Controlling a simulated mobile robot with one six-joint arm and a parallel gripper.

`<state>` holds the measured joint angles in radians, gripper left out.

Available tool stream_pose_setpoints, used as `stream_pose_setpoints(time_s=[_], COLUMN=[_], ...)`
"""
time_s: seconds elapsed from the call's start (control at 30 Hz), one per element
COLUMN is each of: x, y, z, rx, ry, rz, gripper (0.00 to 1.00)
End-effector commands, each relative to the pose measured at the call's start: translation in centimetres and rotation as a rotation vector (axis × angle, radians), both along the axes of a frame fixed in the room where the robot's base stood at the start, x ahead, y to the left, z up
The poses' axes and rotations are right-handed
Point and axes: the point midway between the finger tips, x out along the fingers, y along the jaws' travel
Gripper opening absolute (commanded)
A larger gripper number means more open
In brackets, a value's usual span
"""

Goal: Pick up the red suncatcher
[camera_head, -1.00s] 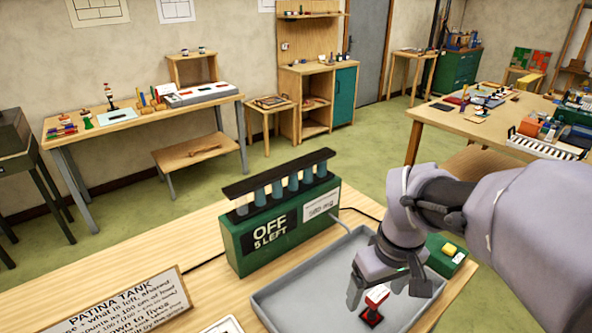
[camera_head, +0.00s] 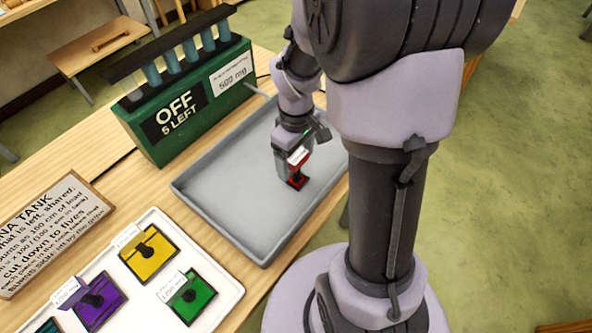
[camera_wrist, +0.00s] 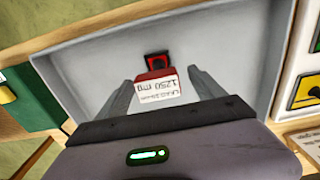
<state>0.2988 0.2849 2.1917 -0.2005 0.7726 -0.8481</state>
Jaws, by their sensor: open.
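The red suncatcher (camera_head: 296,180) is a small dark-edged red square lying in the grey tray, with a red upright part and a white label. In the wrist view the red suncatcher (camera_wrist: 160,65) sits just beyond the fingertips, with its label reading 1250 mg. My gripper (camera_head: 292,163) is right at the suncatcher inside the tray. In the wrist view my gripper (camera_wrist: 158,85) has its two fingers apart, one on each side of the label. The head view partly hides the far finger.
The grey tray (camera_head: 215,205) has low walls and is otherwise empty. A green tank (camera_head: 190,105) reading OFF, 5 LEFT stands behind it. A white tray (camera_head: 222,283) holds yellow, purple and green suncatchers at the front. A sign (camera_head: 45,225) stands at left.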

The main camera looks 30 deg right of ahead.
Motion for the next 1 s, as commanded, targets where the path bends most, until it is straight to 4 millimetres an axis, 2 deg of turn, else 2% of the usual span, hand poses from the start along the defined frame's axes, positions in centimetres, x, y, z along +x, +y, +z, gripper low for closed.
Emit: stream_pose_setpoints(time_s=[0.03, 0.13, 0.33, 0.37, 0.7, 0.73, 0.77, 0.9, 1.0], x=[-0.1, -0.1, 0.0, 0.0, 0.0, 0.0, 0.0, 0.0, 0.0], y=[-0.1, -0.2, -0.2, -0.2, -0.2, -0.2, -0.2, -0.2, -0.2], z=[-1.7, -3.4, -3.3, -3.3, -3.3, -3.3, -3.3, -3.1, -1.4], rx=[0.001, 0.000, 0.000, 0.000, 0.000, 0.000, 0.000, 0.000, -0.001], ry=[0.003, 0.002, 0.000, 0.000, 0.000, 0.000, 0.000, 0.000, -0.001], rz=[-0.001, 0.000, 0.000, 0.000, 0.000, 0.000, 0.000, 0.000, -0.001], gripper=[0.78, 0.78, 0.78, 0.74, 0.08, 0.08, 0.01, 0.01, 0.01])
